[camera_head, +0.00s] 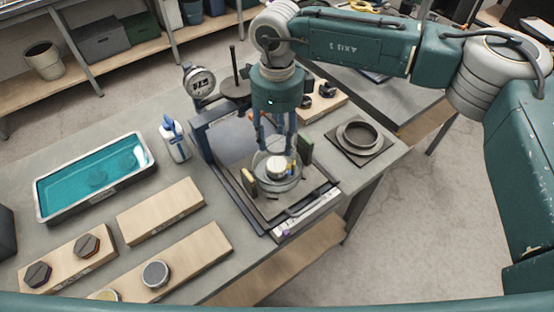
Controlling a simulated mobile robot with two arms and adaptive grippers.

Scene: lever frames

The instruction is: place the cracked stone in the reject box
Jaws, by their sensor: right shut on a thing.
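My right gripper (277,153) points down over the dark fixture (240,155) on the workbench. Its fingers are shut around a small pale round piece (277,170), which shows some yellow at its side. The piece is at or just above a round grey, glassy dish (284,187); I cannot tell if it touches. No crack can be made out on it at this size. Two dark faceted stones (88,245) (38,274) sit on a wooden block at the lower left. I cannot identify a box marked for rejects. My left gripper is out of view.
A metal tray of teal liquid (50,207) lies at the left. A white and blue bottle (174,140), a dial gauge (200,82) and wooden blocks (160,210) stand around the fixture. A dark ring (359,135) lies on a plate at the right. A grey disc (155,273) sits on the front block.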

